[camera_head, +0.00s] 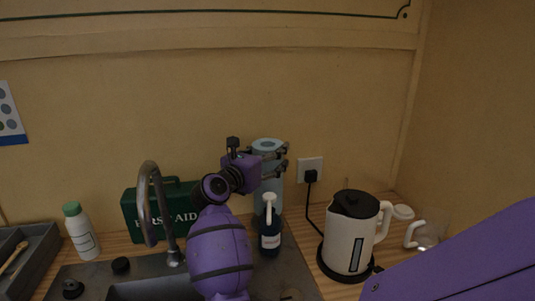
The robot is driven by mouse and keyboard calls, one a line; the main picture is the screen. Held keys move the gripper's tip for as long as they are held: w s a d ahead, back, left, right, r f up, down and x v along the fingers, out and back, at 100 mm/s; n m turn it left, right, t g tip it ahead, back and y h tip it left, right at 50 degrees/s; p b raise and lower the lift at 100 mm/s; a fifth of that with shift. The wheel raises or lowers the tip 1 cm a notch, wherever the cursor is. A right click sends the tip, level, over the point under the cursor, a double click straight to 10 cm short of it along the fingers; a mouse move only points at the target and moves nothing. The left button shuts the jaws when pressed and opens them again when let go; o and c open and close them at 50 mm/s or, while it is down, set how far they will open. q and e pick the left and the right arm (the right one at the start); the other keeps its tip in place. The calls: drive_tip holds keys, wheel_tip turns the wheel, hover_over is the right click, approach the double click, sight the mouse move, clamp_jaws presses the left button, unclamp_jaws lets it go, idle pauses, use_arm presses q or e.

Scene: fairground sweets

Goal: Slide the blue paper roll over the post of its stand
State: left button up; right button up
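The light blue paper roll (269,190) stands upright at the back of the counter against the wall, with its round top end showing. My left gripper (284,160) is at the upper part of the roll, its dark fingers reaching across it from the left. Whether the fingers grip the roll or only overlap it in this view is unclear. The post and the stand cannot be made out. My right gripper is out of view; a purple link of that arm shows at the lower right.
A green first aid box (130,216) and a tap (147,190) stand left of the roll. A cream kettle (346,240) stands to the right, near a wall socket with a plug (310,172). A white bottle with a green cap (82,236) and grey tray (45,240) are far left.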

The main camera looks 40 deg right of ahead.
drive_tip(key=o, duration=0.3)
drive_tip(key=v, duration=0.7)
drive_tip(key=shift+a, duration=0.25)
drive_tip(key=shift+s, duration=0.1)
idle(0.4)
